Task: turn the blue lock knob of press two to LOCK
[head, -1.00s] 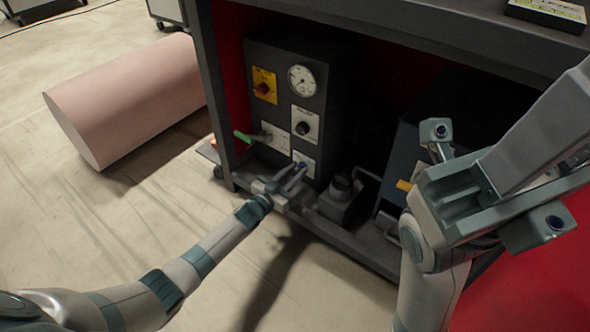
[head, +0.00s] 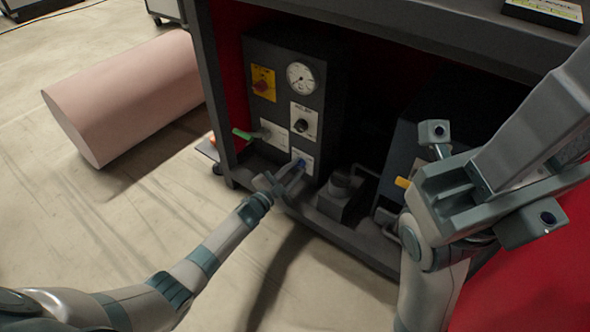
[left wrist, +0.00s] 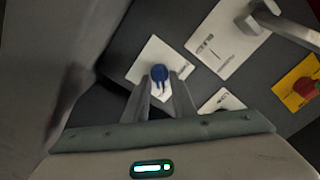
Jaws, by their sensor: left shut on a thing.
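The blue lock knob (head: 301,162) is on a white label plate low on the dark control box (head: 318,107). My left gripper (head: 294,172) reaches it from the front left and is shut on it. In the left wrist view, the blue knob (left wrist: 159,73) sits between the fingertips of my left gripper (left wrist: 160,84), on its white plate. The plate's lettering is too small to read, so I cannot tell the knob's setting. My right gripper's palm and finger bases show large at the right of the head view; its fingertips lie outside the picture.
Above the knob are a black knob (head: 302,125), a gauge (head: 300,78) and a red switch on a yellow plate (head: 263,84). A green-handled lever (head: 243,134) juts out to the left. The dark bench frame (head: 212,90) surrounds the box. A pink cylinder (head: 130,95) lies left.

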